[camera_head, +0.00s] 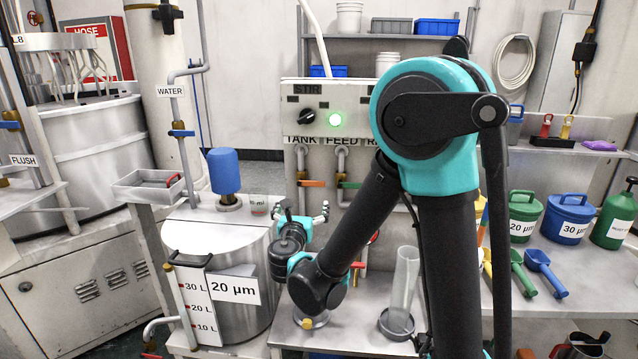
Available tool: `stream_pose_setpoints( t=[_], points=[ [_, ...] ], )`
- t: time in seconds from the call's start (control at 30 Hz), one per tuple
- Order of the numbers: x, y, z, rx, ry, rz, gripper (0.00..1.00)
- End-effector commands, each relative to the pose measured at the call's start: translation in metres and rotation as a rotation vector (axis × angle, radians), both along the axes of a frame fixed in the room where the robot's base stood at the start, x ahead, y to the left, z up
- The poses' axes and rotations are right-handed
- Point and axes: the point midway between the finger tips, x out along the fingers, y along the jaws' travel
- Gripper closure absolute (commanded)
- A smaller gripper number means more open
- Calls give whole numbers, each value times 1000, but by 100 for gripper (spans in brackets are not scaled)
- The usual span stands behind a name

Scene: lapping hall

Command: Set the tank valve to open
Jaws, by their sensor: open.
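The tank valve (311,183) sits on the vertical pipe under the TANK label on the panel. Its orange-red lever points right, crosswise to the pipe. My gripper (304,211) is in front of and a little below this lever in the picture, with its fingers spread and nothing between them. I see no contact with the lever, but the depth between them is hard to judge. The feed valve (348,184), with a green lever, is just to the right under the FEED label. The valve under the third label is hidden behind my arm.
A steel tank (240,318) marked 20 µm, with a blue motor (224,172) on top, stands left of my gripper. A clear cylinder (404,285) stands on the bench to the right. The panel (312,92) has a black knob and a lit green lamp. Lidded buckets stand at right.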

Motion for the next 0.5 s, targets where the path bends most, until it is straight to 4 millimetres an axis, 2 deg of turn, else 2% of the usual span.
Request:
stream_pose_setpoints(
  t=[0.5],
  points=[
    [96, -6, 0, 5, 3, -7, 0]
  ],
)
